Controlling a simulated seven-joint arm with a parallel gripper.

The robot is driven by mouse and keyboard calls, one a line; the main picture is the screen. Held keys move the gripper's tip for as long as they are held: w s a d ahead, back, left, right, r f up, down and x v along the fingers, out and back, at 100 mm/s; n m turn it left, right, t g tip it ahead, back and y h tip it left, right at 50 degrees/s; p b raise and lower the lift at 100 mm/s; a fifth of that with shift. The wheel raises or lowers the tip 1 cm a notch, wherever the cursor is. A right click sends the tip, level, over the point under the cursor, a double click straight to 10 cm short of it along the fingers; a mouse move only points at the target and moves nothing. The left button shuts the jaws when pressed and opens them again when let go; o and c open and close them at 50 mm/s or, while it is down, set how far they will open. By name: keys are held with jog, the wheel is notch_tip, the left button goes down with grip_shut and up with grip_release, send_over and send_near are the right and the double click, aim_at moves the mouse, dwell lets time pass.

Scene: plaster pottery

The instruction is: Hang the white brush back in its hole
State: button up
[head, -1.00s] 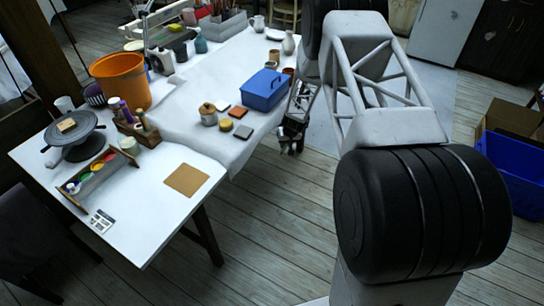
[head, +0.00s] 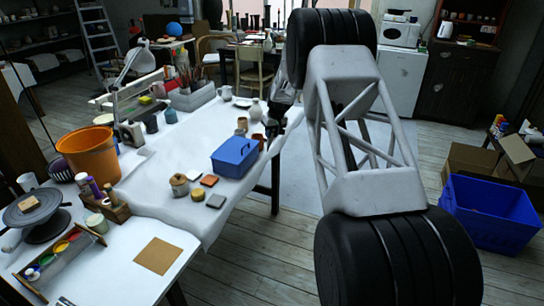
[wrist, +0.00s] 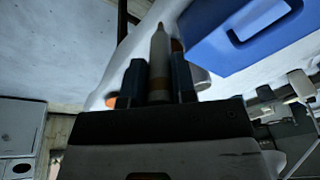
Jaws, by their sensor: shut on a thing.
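In the wrist view the white brush (wrist: 159,62) stands between the two blue fingertips of my gripper (wrist: 157,82). It has a pale tapered end and a tan band lower down. My gripper is shut on it. In the head view my gripper (head: 273,127) is a small dark shape at the right edge of the white-covered table (head: 150,190), behind and right of the blue box. The brush cannot be made out there. I cannot make out the brush's hole in either view.
The blue box (head: 234,157) is close to my gripper and fills the wrist view's upper right (wrist: 235,45). Small pots (head: 242,124) and a pale vase (head: 256,110) stand nearby. A grey caddy (head: 192,97) holds tools farther back.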

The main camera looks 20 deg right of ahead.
jog(key=r, duration=0.2)
jog(key=w+r, duration=0.1)
jog(key=r, duration=0.3)
jog(key=shift+w+a+r, duration=0.15)
jog(key=shift+w+a, duration=0.15)
jog(key=shift+a, duration=0.1)
jog(key=w+a+r, duration=0.3)
jog(key=a+r, duration=0.4)
jog(key=a, duration=0.4)
jog(key=s+a+f, duration=0.1)
jog(key=a+f, duration=0.1)
jog(key=a, duration=1.3)
jog(key=s+a+f, duration=0.1)
jog(key=a+f, duration=0.1)
jog(key=a, duration=1.3)
jog(key=s+a+f, duration=0.1)
jog(key=s+a, duration=0.2)
jog(key=a, duration=0.6)
jog(key=s+a+f+g, duration=0.1)
jog(key=s+a, duration=0.3)
jog(key=a, duration=0.5)
jog(key=s+a+f+h, duration=0.1)
jog(key=s+a, duration=0.3)
jog(key=a, duration=0.5)
jog(key=shift+a+f, duration=0.3)
jog(key=shift+a, duration=0.05)
jog(key=shift+f, duration=0.15)
jog(key=shift+f, duration=1.7)
